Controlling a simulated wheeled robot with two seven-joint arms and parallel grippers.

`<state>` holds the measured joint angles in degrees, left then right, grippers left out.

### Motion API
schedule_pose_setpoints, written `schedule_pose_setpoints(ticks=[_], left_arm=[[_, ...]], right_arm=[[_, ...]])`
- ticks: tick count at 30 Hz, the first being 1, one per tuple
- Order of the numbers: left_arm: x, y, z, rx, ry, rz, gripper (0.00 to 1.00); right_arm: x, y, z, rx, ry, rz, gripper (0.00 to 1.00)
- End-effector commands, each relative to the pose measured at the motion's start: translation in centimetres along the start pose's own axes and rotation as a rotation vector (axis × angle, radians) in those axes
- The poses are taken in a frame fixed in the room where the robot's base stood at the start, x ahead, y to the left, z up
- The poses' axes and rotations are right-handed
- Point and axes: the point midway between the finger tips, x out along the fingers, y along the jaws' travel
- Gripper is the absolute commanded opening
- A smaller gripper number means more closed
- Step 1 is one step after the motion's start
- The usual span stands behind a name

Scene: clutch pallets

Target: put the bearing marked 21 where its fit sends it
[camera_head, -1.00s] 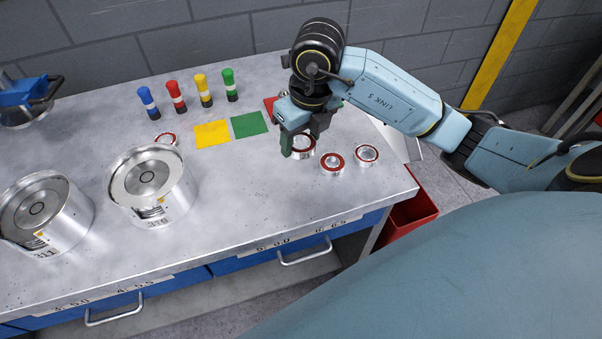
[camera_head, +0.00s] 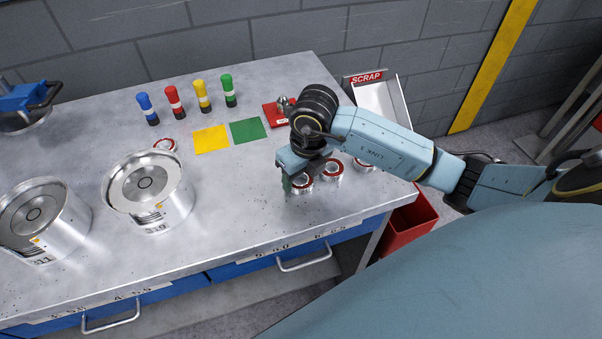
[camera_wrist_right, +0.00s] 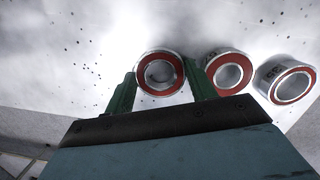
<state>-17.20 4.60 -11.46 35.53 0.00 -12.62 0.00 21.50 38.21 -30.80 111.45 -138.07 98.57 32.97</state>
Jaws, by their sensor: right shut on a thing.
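My right gripper (camera_head: 299,177) is shut on a silver bearing with a red seal (camera_head: 300,187) near the front of the bench. In the right wrist view this bearing (camera_wrist_right: 160,73) sits between the two green fingers. I cannot tell whether it touches the bench. A second red-sealed bearing (camera_head: 332,169) stands just right of it. A third (camera_head: 363,165) lies farther right, partly behind my arm. Both also show in the wrist view, the second (camera_wrist_right: 229,71) and the third (camera_wrist_right: 288,83). I cannot read which bearing is marked 21. My left gripper is out of view.
Yellow (camera_head: 211,140), green (camera_head: 248,130) and red (camera_head: 273,116) squares lie toward the back, the red one partly hidden. Another bearing (camera_head: 165,145) lies left of the yellow square. Two large tins (camera_head: 150,190) stand left. A SCRAP tray (camera_head: 382,97) and a red bin (camera_head: 408,225) are right.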

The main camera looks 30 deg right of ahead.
Motion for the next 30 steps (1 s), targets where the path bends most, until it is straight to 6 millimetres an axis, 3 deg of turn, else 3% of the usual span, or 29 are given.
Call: schedule_pose_setpoints(ticks=[3,4,6,17,20,30], left_arm=[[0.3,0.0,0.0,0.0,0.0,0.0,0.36],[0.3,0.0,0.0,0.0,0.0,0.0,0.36],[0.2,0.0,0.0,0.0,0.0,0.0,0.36],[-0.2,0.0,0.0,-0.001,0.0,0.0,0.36],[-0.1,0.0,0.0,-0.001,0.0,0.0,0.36],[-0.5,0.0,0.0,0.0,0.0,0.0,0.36]], right_arm=[[0.3,0.0,0.0,0.0,-0.001,0.0,0.22],[0.3,0.0,-0.1,-0.001,0.0,0.0,0.58],[0.3,0.0,-0.1,0.0,0.001,0.0,0.65],[-0.3,0.0,0.0,0.0,0.0,0.0,0.65],[-1.6,-0.1,0.1,-0.002,-0.004,-0.002,0.65],[-8.9,0.0,0.1,-0.001,-0.005,-0.001,0.65]])
